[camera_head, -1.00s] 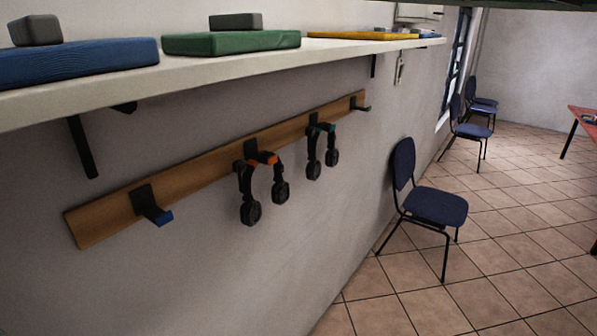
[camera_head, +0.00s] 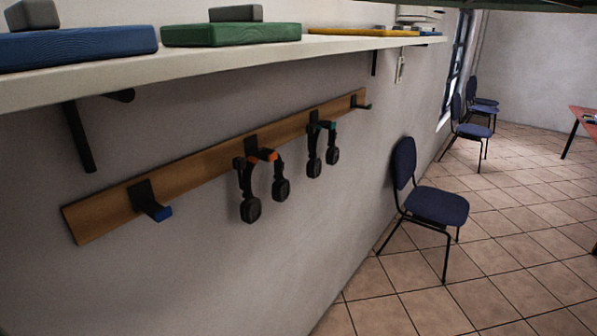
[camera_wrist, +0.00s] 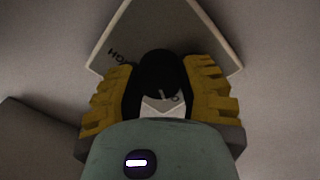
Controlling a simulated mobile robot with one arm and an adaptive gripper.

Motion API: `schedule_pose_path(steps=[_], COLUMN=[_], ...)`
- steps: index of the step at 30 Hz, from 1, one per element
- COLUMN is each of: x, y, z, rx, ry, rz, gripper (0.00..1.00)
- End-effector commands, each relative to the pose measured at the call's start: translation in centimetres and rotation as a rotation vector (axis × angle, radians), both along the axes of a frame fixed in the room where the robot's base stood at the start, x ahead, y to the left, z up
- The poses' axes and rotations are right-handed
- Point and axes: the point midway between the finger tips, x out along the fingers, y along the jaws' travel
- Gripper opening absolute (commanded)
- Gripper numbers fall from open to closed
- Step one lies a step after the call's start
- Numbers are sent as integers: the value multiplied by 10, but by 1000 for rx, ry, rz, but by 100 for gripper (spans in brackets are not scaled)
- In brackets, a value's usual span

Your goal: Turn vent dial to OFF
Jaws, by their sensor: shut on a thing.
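In the wrist view, the black vent dial (camera_wrist: 160,68) sits on a pale, roughly diamond-shaped plate (camera_wrist: 200,38) on a grey surface. Dark letters, partly hidden, show on the plate left of the dial and just below it. My gripper (camera_wrist: 160,88) has its yellow ribbed fingers on both sides of the dial, and it is shut on the dial. The dial's pointer direction cannot be made out, and an OFF mark is not legible. The gripper does not show in the head view, and I cannot pick out the dial there.
A white shelf (camera_head: 270,56) holds a blue block (camera_head: 75,48) and a green block (camera_head: 230,33). Below it, headphones (camera_head: 250,208) hang on a wooden hook rail (camera_head: 205,165). A blue chair (camera_head: 435,205) stands right of the wall. Tiled floor (camera_head: 505,265) is open around it.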

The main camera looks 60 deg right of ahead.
Motion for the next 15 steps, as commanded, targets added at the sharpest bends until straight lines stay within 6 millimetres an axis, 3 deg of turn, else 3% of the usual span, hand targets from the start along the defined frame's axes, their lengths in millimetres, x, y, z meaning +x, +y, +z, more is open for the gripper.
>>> schedule_pose_path(steps=[11,12,15], x=[0,0,0], y=[2,2,2], z=[-2,-2,-2], rx=[-6,-5,-5], ry=[6,6,5], rz=[8,8,6], gripper=[2,43,53])
